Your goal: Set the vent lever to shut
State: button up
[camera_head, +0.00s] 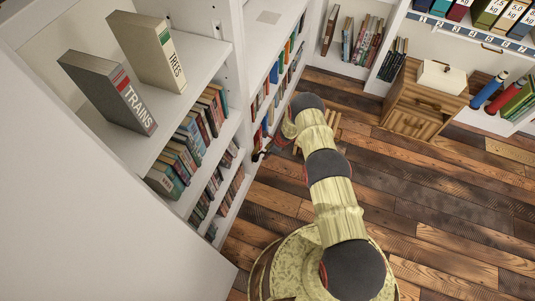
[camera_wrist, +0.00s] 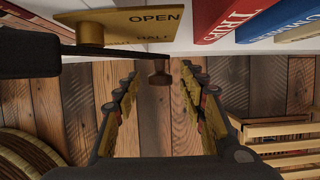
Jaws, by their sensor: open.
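The word shut is not readable. In the head view my gripper (camera_head: 275,148) is beside the left bookshelf's edge; the lever is too small to make out clearly.
Red and blue books (camera_wrist: 235,22) stand on the shelf just beyond the gripper. A wooden cabinet (camera_head: 425,100) stands farther back. The plank floor (camera_head: 440,205) is clear at right.

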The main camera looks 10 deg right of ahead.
grip_shut()
dwell(0.5)
dwell(0.4)
